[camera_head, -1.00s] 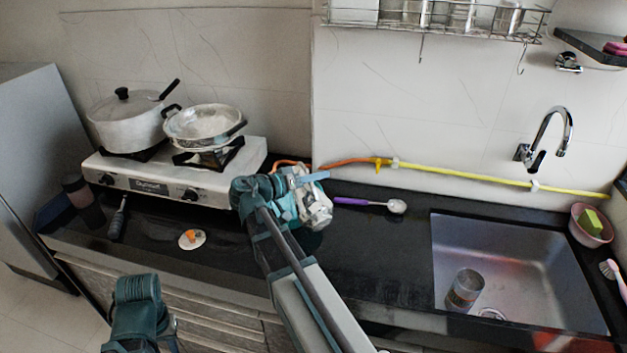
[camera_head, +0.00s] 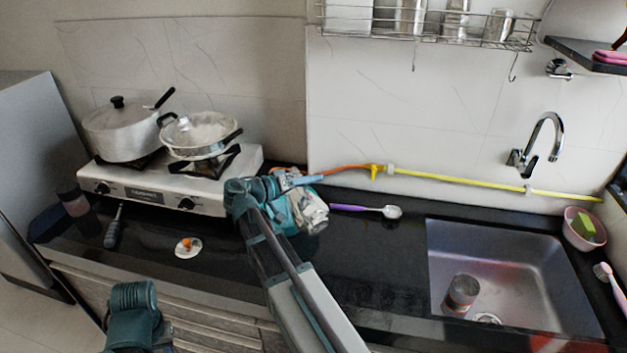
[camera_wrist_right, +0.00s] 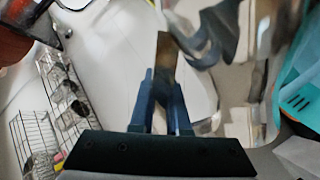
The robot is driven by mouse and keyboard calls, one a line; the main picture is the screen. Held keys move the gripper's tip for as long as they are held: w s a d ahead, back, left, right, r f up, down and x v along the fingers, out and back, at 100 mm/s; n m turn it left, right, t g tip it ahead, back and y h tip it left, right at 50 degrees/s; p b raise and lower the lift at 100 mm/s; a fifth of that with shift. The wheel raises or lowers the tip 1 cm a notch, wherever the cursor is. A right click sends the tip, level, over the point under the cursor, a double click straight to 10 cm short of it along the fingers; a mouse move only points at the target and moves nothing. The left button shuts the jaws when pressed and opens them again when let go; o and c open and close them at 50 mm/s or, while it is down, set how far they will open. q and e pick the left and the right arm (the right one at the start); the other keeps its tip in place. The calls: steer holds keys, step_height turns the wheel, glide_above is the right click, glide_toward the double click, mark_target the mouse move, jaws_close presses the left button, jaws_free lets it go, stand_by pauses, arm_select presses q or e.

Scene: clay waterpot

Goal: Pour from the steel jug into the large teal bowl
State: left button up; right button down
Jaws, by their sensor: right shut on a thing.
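My right gripper (camera_head: 313,181) is over the counter, right of the stove. In the right wrist view its blue fingers (camera_wrist_right: 162,105) are shut on a thin tan-grey strip, which looks like the handle of the steel jug. A shiny silver shape (camera_head: 315,213) beside the gripper in the head view appears to be the jug. Its tilt and contents cannot be told. I cannot make out the large teal bowl in the head view. A light teal surface shows at the right of the wrist view, but I cannot tell what it is. Only a left arm link shows at bottom left.
A white stove (camera_head: 150,187) carries a lidded pot (camera_head: 117,133) and a pan (camera_head: 200,133). A purple-handled spoon (camera_head: 365,209) and a white disc (camera_head: 188,247) lie on the counter. A sink (camera_head: 520,255) holds a can (camera_head: 461,293). A pink bowl (camera_head: 584,232) stands at right.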

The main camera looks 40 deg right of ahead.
steer(key=shift+r, duration=0.15)
stand_by(0.3)
steer(key=shift+w+r+n+p, duration=0.45)
steer(key=shift+w+n+p, duration=0.05)
steer(key=shift+w+p, duration=0.1)
steer(key=shift+w+d+r, duration=0.1)
steer(key=shift+w, duration=0.05)
stand_by(0.5)
steer(key=shift+w+r+n+g+p, duration=0.4)
steer(key=shift+w+r+n+p, duration=0.1)
steer(key=shift+w+p, duration=0.1)
steer(key=shift+s, duration=0.1)
stand_by(0.4)
